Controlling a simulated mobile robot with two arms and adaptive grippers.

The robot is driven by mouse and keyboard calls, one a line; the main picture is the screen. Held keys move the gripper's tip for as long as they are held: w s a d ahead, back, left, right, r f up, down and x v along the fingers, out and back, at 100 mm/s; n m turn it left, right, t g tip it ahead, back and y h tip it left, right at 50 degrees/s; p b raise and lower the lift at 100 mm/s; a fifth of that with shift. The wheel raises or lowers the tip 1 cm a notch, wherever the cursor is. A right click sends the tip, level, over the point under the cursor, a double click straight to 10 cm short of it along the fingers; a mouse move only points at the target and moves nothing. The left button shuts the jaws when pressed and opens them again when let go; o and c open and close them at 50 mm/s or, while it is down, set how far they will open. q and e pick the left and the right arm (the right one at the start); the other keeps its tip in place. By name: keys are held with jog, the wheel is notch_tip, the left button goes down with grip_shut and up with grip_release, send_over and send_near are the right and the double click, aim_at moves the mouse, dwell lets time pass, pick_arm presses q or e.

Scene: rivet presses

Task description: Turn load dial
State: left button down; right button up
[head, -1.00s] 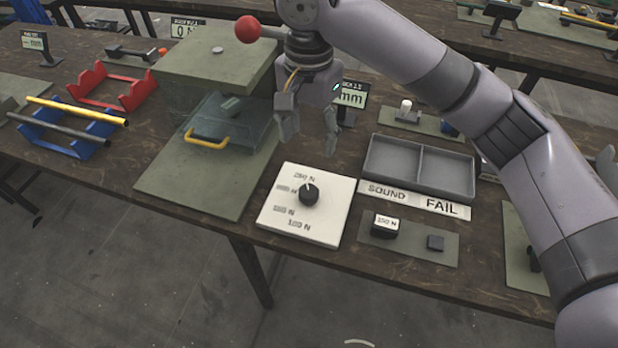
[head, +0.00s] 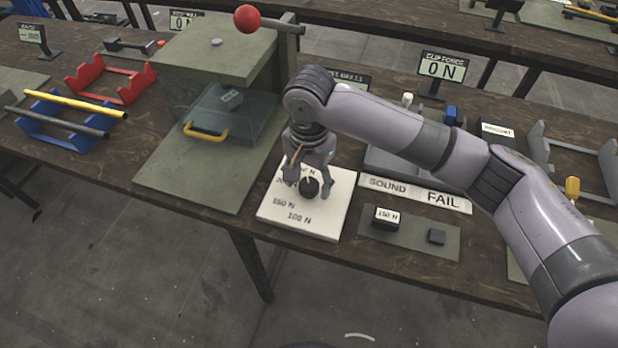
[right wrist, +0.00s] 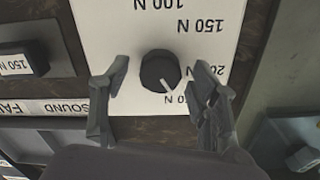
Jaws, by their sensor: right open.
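The load dial is a black round knob (head: 309,187) with a pale pointer line on a white panel (head: 330,215) marked with force values such as 150 N and 100 N. In the right wrist view the knob (right wrist: 160,72) lies between the open fingers, with a gap on each side; its pointer slants toward a label partly hidden by a finger. My right gripper (head: 308,183) is open, low over the panel and around the knob. It also shows in the right wrist view (right wrist: 160,85). My left gripper is not in view.
A press with a red ball handle (head: 247,18) and clear guard (head: 235,125) stands left of the panel. A SOUND/FAIL label strip (head: 415,193) and a block marked 150 N (head: 387,218) lie to the right. A blue rack (head: 65,125) is far left.

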jog(key=c, duration=1.2)
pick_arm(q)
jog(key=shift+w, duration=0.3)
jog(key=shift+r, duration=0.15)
